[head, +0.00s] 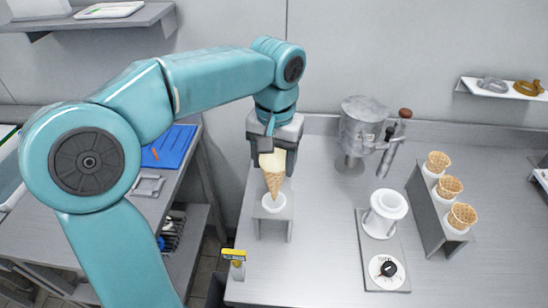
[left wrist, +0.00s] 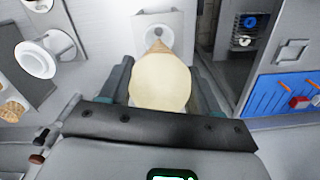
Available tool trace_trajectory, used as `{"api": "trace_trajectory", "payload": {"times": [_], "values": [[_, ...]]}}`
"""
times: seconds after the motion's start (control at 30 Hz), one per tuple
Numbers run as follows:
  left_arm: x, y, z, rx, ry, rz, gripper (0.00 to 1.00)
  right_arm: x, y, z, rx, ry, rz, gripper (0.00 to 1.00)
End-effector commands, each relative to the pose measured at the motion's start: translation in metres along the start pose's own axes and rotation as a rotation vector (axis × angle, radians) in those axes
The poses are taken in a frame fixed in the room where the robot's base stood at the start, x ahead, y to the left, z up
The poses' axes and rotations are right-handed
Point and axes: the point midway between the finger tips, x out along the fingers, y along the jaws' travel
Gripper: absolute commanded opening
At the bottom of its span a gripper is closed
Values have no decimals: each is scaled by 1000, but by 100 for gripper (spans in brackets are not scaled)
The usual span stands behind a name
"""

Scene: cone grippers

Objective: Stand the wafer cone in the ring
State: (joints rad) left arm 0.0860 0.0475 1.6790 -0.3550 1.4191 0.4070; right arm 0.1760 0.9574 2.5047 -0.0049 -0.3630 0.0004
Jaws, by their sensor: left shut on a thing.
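My left gripper (head: 272,150) points down and is shut on a wafer cone (head: 273,183), which has a pale cream top. The cone hangs tip down, close to upright, at a white ring (head: 274,204) on a small grey stand (head: 262,226). In the left wrist view the cone's cream top (left wrist: 160,82) sits between the two fingers and hides most of the cone. Its tip shows against the near side of the ring (left wrist: 158,30). I cannot tell whether the tip is above the ring's hole or just inside it. My right gripper is not in view.
A grey rack (head: 432,215) with several wafer cones stands at the right. A white spool-shaped holder (head: 385,213) on a plate with a dial (head: 386,270) is left of it. A metal pot (head: 360,130) stands behind. A yellow-topped block (head: 234,257) is at the counter's front left edge.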

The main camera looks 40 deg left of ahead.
Motion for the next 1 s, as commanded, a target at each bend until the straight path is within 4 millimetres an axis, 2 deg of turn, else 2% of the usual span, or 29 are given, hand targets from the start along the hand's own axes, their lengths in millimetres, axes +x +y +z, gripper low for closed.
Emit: {"api": "trace_trajectory", "payload": {"times": [1.0], "values": [[30, 0, -1, 0, -1, 0, 50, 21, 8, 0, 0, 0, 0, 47]]}}
